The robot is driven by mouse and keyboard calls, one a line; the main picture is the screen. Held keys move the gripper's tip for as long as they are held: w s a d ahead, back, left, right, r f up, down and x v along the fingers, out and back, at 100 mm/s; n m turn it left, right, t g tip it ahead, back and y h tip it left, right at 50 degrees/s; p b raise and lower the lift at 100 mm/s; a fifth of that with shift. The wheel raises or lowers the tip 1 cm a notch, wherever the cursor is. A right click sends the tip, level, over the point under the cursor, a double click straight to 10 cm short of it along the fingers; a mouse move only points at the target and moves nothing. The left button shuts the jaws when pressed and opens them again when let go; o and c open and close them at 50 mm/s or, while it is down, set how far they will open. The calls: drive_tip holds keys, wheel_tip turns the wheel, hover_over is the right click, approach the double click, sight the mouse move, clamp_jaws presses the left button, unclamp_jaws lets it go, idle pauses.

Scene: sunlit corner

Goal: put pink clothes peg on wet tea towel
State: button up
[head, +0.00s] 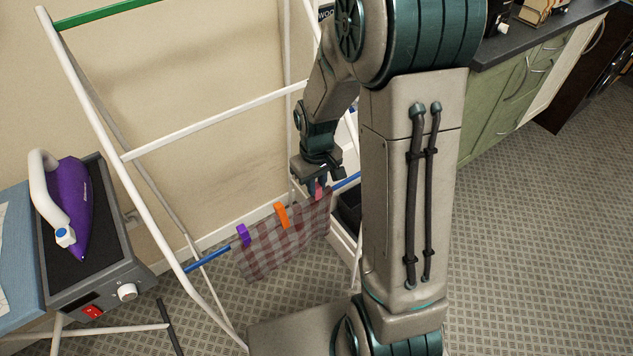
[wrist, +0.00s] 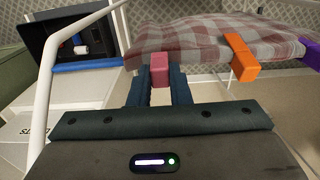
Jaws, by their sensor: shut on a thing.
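The tea towel (head: 285,240), checked in dark red and grey, hangs over a blue rail of the white drying rack. It also shows in the wrist view (wrist: 190,38). The pink clothes peg (wrist: 160,70) is between the fingers of my gripper (wrist: 160,88), at the towel's edge. In the head view the pink peg (head: 319,190) shows small below my gripper (head: 316,180), at the towel's upper right corner. My gripper is shut on the peg. I cannot tell whether the peg's jaws grip the cloth.
An orange peg (head: 282,215) and a purple peg (head: 243,235) sit on the towel's top edge. The white rack frame (head: 215,122) surrounds the arm. A purple iron (head: 70,205) stands at left. A dark open box (wrist: 75,40) shows in the wrist view.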

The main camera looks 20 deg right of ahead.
drive_tip(key=shift+f, duration=0.4)
drive_tip(key=o, duration=0.8)
wheel_tip(320, 180, up, 7)
drive_tip(key=p, duration=0.5)
drive_tip(key=shift+r, duration=0.1)
